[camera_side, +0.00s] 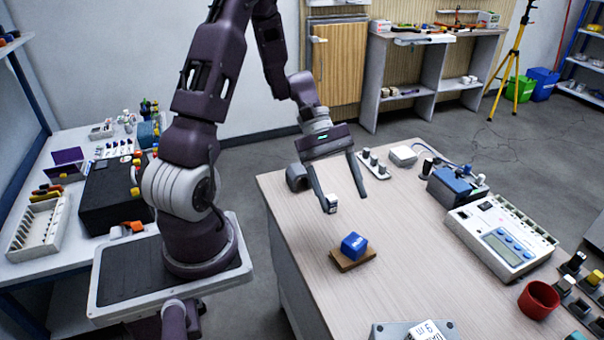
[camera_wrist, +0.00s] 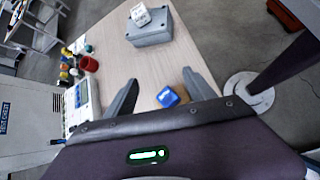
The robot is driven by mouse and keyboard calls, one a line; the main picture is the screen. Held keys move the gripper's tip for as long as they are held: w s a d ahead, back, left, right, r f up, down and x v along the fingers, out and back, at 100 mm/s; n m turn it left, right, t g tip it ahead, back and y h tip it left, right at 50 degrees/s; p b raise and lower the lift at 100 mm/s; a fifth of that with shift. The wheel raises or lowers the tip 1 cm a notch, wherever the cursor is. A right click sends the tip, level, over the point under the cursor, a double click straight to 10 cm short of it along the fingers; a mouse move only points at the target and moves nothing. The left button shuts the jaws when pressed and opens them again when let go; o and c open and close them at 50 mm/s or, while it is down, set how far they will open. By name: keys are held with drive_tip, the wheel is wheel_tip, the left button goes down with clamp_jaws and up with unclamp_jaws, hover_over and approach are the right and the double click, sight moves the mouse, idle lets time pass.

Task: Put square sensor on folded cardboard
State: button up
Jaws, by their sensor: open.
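A blue cube with white lettering (camera_side: 353,243), likely the square sensor, rests on a small flat brown piece (camera_side: 341,264), likely the folded cardboard, near the table's left side. In the wrist view the blue cube (camera_wrist: 167,97) shows between my fingers, nearer the right one. A small white and dark bit at one fingertip is unclear.
A grey box (camera_wrist: 150,37) with a white labelled cube (camera_wrist: 140,14) on top stands at the table's end. A white meter (camera_side: 500,238), a red cup (camera_side: 538,300) and a blue device (camera_side: 456,187) line the right side. The table middle is clear.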

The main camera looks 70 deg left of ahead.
drive_tip(key=s+d+r+m+t+y, duration=0.2)
drive_tip(key=s+d+r+m+y, duration=0.1)
drive_tip(key=s+r+m, duration=0.4)
drive_tip(key=s+d+r+m+t+y, duration=0.3)
drive_tip(key=s+r+m+y, duration=0.3)
drive_tip(key=r+m, duration=0.2)
drive_tip(key=shift+s+d+r, duration=0.4)
drive_tip(key=shift+d+r, duration=0.15)
drive_tip(key=shift+d, duration=0.25)
